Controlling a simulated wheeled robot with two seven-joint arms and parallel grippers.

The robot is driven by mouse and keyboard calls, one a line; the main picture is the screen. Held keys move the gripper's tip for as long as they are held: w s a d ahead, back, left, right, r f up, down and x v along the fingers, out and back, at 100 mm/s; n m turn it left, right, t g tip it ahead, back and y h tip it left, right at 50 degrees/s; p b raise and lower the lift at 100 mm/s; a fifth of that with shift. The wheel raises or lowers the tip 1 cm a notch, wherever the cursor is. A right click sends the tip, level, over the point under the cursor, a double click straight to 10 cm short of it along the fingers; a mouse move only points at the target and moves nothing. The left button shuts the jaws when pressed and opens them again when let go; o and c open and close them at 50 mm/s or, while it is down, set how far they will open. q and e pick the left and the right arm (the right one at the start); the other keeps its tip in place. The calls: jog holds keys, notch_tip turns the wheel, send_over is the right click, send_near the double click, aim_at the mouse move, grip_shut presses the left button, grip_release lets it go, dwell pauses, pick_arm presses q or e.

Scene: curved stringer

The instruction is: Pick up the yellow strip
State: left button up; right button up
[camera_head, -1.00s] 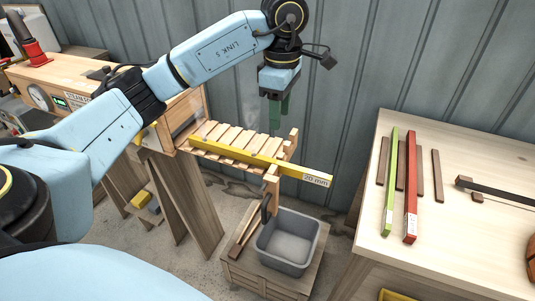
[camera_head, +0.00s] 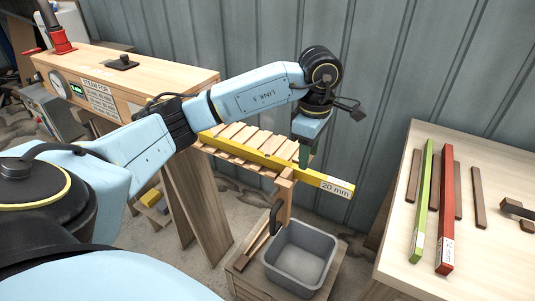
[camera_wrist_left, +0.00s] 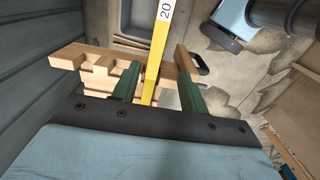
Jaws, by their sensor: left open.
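The yellow strip (camera_head: 272,160), with a "20 mm" label at its right end, lies across a slatted wooden rack (camera_head: 236,134) in the head view. My left gripper (camera_head: 304,158) points down at the strip, toward its labelled end. In the left wrist view my left gripper (camera_wrist_left: 158,58) is open, and the yellow strip (camera_wrist_left: 159,40) runs between its two green fingers with gaps on both sides. I cannot tell whether the fingertips reach below the strip's top. My right gripper is not in view.
A grey bin (camera_head: 301,255) stands below the rack's right end. On the table (camera_head: 398,236) at right lie a green strip (camera_head: 423,195), a red strip (camera_head: 446,205) and brown pieces. A wooden steam box (camera_head: 150,78) stands at back left, the corrugated wall behind.

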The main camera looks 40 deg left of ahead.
aim_at(307, 171)
pick_arm(q)
jog(key=f, duration=0.5)
jog(key=shift+w+a+f+b, duration=0.1)
jog(key=shift+w+f+b, duration=0.2)
jog(key=shift+w+f, duration=0.1)
grip_shut()
